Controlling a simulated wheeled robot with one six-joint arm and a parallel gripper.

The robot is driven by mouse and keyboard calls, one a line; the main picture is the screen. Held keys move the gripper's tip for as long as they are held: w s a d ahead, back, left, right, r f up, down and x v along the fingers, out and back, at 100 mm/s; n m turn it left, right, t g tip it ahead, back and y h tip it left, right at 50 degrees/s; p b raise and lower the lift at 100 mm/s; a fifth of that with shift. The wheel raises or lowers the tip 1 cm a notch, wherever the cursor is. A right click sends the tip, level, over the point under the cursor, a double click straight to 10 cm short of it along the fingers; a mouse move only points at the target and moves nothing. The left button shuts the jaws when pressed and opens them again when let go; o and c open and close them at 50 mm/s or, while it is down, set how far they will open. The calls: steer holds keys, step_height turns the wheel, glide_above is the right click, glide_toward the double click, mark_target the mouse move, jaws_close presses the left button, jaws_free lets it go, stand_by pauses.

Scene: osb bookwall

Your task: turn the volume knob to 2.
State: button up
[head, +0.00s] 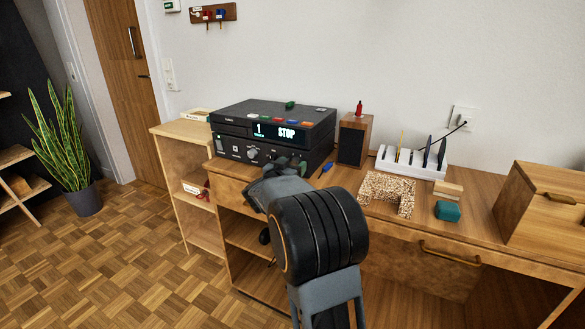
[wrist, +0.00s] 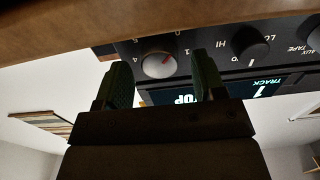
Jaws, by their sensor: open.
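The volume knob (wrist: 157,65) is a round grey knob with a red pointer mark on the black amplifier front. In the wrist view, which shows the front upside down, the mark points to the picture's upper right; a "4" is at its left and a "1" to its right. My gripper (wrist: 162,78) is open, one finger on each side of the knob in that view; I cannot tell whether they touch it. In the head view my gripper (head: 283,168) is at the amplifier's (head: 225,150) lower front, hiding this knob.
A black player (head: 240,131) showing "1 STOP" sits on the amplifier. Another dark knob (wrist: 248,42) is beside the volume knob.

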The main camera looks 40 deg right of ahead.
steer(key=shift+w+d, duration=0.15)
steer(key=shift+d, duration=0.15)
steer(key=c, duration=0.9)
